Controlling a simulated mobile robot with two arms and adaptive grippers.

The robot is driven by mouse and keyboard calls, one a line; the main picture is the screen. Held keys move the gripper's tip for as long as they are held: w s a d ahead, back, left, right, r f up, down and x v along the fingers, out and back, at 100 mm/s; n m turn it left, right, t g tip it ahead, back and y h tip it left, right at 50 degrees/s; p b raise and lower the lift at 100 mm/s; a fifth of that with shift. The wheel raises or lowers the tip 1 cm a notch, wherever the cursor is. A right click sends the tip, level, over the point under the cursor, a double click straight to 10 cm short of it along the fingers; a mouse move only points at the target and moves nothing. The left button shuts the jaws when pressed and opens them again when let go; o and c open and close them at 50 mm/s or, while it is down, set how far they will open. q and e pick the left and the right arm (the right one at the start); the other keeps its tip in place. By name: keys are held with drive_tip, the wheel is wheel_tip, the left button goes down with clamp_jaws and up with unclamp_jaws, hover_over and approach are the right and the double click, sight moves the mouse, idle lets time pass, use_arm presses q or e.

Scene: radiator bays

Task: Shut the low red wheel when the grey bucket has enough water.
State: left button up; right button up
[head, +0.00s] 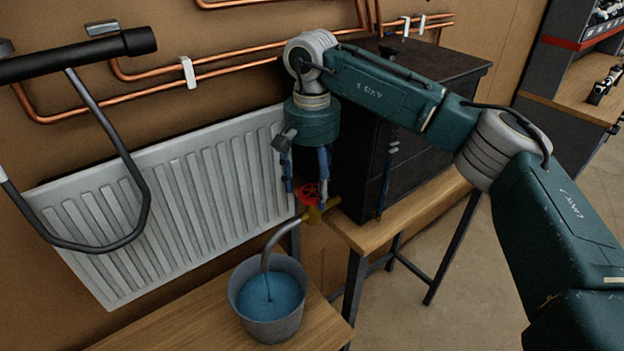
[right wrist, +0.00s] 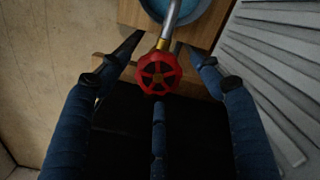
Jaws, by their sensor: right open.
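The red wheel (head: 308,194) sits on a brass valve (head: 313,215) beside the radiator. A grey spout (head: 272,244) runs from the valve to the grey bucket (head: 272,329), and a thin stream falls into it. Blue water (head: 285,291) stands in the bucket below the rim. My right gripper (head: 306,197) points down at the wheel with its fingers open. In the right wrist view the wheel (right wrist: 158,74) lies between the spread fingers of my right gripper (right wrist: 165,43); I cannot tell whether any finger touches it. My left gripper is not in view.
The bucket stands on a wooden bench (head: 196,315). A white radiator (head: 190,190) is behind it, with copper pipes (head: 150,99) above. A black cabinet (head: 366,150) stands close right of the gripper. A dark metal frame (head: 108,150) blocks part of the left side.

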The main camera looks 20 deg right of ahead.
drive_tip(key=shift+s, duration=0.2)
drive_tip(key=c, duration=1.1)
drive_tip(key=shift+c, duration=0.2)
drive_tip(key=shift+m+b, duration=0.3)
drive_tip(key=shift+m, duration=0.3)
drive_tip(key=m+b, duration=0.2)
drive_tip(key=m, duration=0.2)
drive_tip(key=m+b, duration=0.1)
drive_tip(key=m, duration=0.2)
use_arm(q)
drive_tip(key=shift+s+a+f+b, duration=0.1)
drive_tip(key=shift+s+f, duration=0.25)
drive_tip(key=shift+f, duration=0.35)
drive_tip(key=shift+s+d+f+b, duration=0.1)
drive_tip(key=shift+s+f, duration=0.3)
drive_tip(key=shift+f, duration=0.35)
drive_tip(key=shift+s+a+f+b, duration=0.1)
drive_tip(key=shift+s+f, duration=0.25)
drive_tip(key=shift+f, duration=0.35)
use_arm(e)
drive_tip(key=shift+m, duration=1.3)
drive_tip(key=shift+r, duration=0.1)
